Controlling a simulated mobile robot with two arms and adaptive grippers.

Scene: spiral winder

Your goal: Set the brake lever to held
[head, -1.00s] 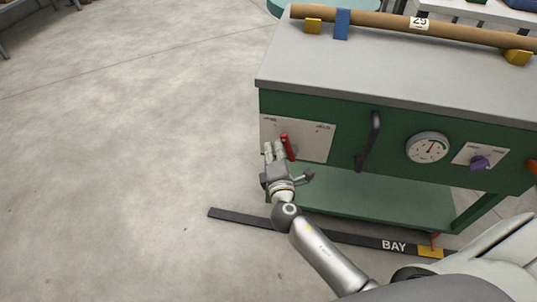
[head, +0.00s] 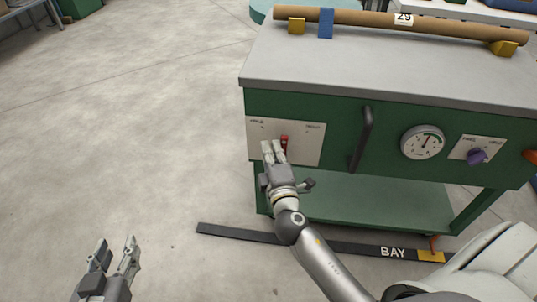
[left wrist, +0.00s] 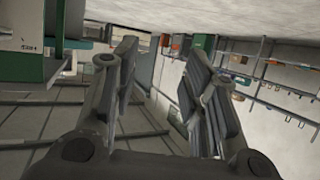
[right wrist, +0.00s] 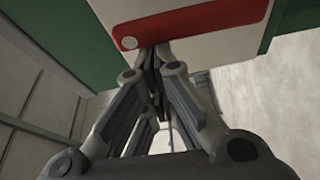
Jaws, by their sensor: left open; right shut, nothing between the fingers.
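The red brake lever (head: 284,142) is on a white plate (head: 308,145) at the left of the green machine's front. It looks close to upright, its lower part hidden by my right gripper. The plate's two labels are too small to read surely. My right gripper (head: 273,150) is shut and empty, its fingertips at the lever's left side. In the right wrist view the lever (right wrist: 195,22) crosses just beyond the fingertips (right wrist: 152,55); I cannot tell if they touch. My left gripper (head: 116,250) is open and empty over the floor, far left of the machine.
A black handle (head: 362,138), a dial gauge (head: 422,142) and a purple knob (head: 477,156) are to the right on the machine front. A cardboard tube (head: 380,18) lies on top. A dark floor strip marked BAY (head: 345,247) runs below. The floor at left is clear.

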